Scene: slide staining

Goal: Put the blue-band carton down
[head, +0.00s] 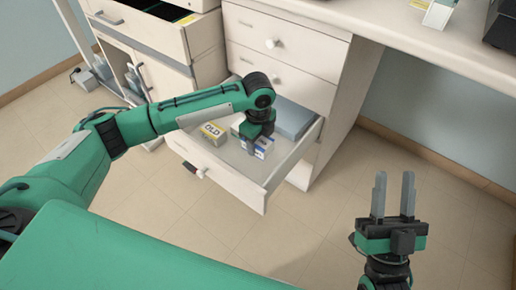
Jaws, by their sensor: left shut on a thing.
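My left gripper (256,138) reaches down into the open lower drawer (233,172). It is shut on the blue-band carton (264,147), a small white box with blue marking. The gripper hides part of the carton, and I cannot tell whether the carton touches the drawer floor. My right gripper (394,192) is open and empty, above the floor at the lower right, well away from the drawer.
A carton with a yellow band marked OLD (213,133) lies in the drawer left of the held carton. A grey-blue box (293,118) fills the drawer's right back. The counter (400,35) overhangs at upper right. The drawer's front is clear.

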